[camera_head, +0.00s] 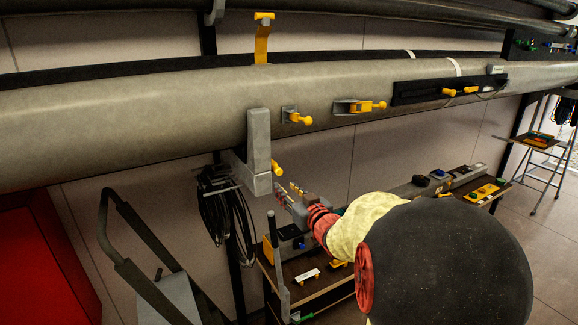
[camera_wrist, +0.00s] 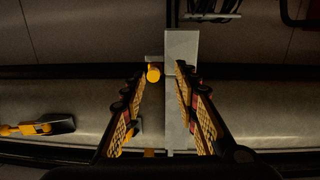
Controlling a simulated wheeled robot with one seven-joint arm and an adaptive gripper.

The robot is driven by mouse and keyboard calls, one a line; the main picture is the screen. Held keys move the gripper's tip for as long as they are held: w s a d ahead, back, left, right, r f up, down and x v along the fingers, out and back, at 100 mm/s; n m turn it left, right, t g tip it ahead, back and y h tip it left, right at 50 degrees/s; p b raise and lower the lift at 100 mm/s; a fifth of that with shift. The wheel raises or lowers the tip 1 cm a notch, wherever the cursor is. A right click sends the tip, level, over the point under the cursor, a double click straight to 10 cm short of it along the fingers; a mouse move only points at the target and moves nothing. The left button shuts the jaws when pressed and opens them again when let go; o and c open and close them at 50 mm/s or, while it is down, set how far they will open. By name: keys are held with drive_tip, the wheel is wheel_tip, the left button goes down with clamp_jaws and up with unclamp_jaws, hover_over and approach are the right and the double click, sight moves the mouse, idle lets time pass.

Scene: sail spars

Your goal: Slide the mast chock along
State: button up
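The mast chock appears to be the grey block (camera_head: 259,145) hugging the lower side of the large grey mast (camera_head: 100,120), with a yellow knob (camera_head: 277,168) at its lower right. My gripper (camera_head: 286,189) is just below and right of the knob, open and apparently empty. In the wrist view the knob (camera_wrist: 152,74) shows between the two open fingers (camera_wrist: 160,78). The grey block (camera_wrist: 181,45) lies beyond them, and the right finger covers part of it. I cannot tell how deep the gap to the knob is.
Further right on the mast are yellow-handled fittings (camera_head: 297,117) (camera_head: 361,106) and a black strip (camera_head: 440,91). A yellow hook (camera_head: 262,40) stands above. Black cables (camera_head: 225,205) hang left of my gripper. A workbench (camera_head: 320,285) with tools stands below.

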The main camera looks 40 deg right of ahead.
sight(282, 173)
drive_tip(key=shift+t, duration=0.4)
drive_tip(key=w+d, duration=0.1)
drive_tip(key=w, duration=0.1)
drive_tip(key=w+d+r, duration=0.1)
drive_tip(key=w, duration=0.1)
drive_tip(key=w+d, duration=0.1)
drive_tip(key=w, duration=0.1)
drive_tip(key=shift+w+d+r, duration=0.15)
drive_tip(key=shift+w+r, duration=0.1)
drive_tip(key=shift+r, duration=0.25)
drive_tip(key=shift+c, duration=0.2)
drive_tip(key=shift+r, duration=0.25)
drive_tip(key=c, duration=0.6)
drive_tip(key=o, duration=0.5)
drive_tip(key=shift+o, duration=1.3)
drive_tip(key=shift+d, duration=0.15)
drive_tip(key=shift+o, duration=1.3)
drive_tip(key=shift+w, duration=0.35)
drive_tip(key=shift+s+f, duration=0.1)
drive_tip(key=shift+f, duration=0.1)
